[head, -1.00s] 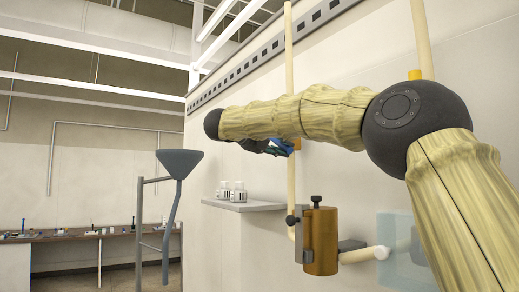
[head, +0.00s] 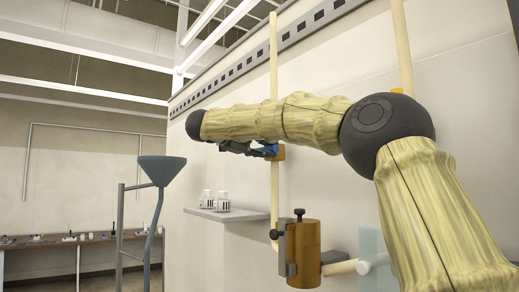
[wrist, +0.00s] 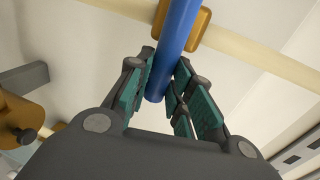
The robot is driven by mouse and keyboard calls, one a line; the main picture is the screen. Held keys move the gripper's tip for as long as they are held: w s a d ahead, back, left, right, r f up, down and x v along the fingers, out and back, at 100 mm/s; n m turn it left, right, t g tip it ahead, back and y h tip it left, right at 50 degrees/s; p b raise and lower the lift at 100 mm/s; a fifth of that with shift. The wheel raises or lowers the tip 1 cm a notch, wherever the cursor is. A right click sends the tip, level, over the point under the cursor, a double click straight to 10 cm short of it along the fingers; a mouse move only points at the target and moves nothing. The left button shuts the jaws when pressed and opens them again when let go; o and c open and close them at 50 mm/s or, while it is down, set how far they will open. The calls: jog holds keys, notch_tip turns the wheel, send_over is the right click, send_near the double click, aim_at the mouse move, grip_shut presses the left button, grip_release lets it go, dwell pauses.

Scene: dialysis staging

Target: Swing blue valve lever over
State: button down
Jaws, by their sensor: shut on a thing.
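The blue valve lever (wrist: 175,45) runs down from the brass valve body (wrist: 196,28) in the wrist view, and its end lies between my fingers. My gripper (wrist: 168,85) is shut on the lever, with teal pads on both sides of it. In the head view the lever (head: 264,150) shows as a short blue piece beside the orange-brass valve body (head: 279,153) on the cream vertical pipe (head: 274,80). My gripper (head: 245,149) is at the lever there, partly hidden under my forearm.
A brass canister (head: 305,250) with a dark knob is mounted on the wall below. A shelf (head: 228,214) with white labelled containers (head: 214,200) juts out left of the pipe. A grey funnel stand (head: 162,172) stands further left. A long bench (head: 60,243) is in the background.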

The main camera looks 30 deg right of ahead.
jog(key=shift+d+r, duration=0.15)
jog(key=shift+r, duration=0.1)
jog(key=c, duration=1.5)
grip_release()
jog(key=shift+o, duration=1.1)
jog(key=shift+d+f, duration=0.2)
jog(key=shift+f, duration=0.05)
jog(key=shift+a, duration=0.1)
jog(key=v, duration=1.1)
jog(key=shift+a, duration=0.4)
